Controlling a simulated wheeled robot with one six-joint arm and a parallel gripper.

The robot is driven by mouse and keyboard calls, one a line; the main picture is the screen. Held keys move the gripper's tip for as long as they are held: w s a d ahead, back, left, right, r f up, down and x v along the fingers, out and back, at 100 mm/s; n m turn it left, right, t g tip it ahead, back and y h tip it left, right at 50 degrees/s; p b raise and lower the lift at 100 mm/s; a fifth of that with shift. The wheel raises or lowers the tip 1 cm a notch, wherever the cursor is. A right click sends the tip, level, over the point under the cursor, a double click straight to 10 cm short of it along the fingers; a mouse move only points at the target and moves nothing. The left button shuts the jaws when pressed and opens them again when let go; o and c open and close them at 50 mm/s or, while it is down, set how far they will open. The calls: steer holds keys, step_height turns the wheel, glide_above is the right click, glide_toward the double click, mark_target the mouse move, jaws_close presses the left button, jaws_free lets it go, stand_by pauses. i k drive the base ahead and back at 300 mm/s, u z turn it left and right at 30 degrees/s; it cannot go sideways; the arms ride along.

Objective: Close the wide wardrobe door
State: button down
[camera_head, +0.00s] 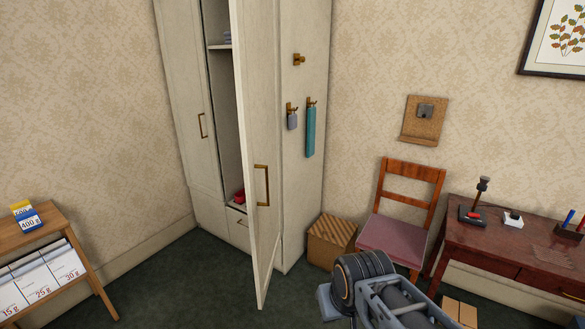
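The cream wardrobe (303,190) stands in the corner. Its wide door (253,110) is swung open toward me and seen nearly edge-on, with a long vertical brass handle (262,185). Its bottom edge reaches low, near the dark carpet. Behind it the inside shows as a narrow strip, with a shelf, a red thing (240,195) and a drawer front (238,222). The other door (188,85), on the left, is shut and has its own brass handle. Part of my arm shows at the bottom right, apart from the door in the picture; my gripper cannot be made out.
Hooks on the wardrobe's side hold a blue-green strip (310,132) and a small grey thing. A wooden box (330,243), a chair (390,236) and a desk (510,247) stand to the right. A shelf unit (27,243) stands left. Carpet (180,285) left of the door is clear.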

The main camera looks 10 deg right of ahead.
mark_target(254, 23)
steer(key=u, duration=0.15)
steer(key=i, duration=1)
steer(key=u, duration=0.55)
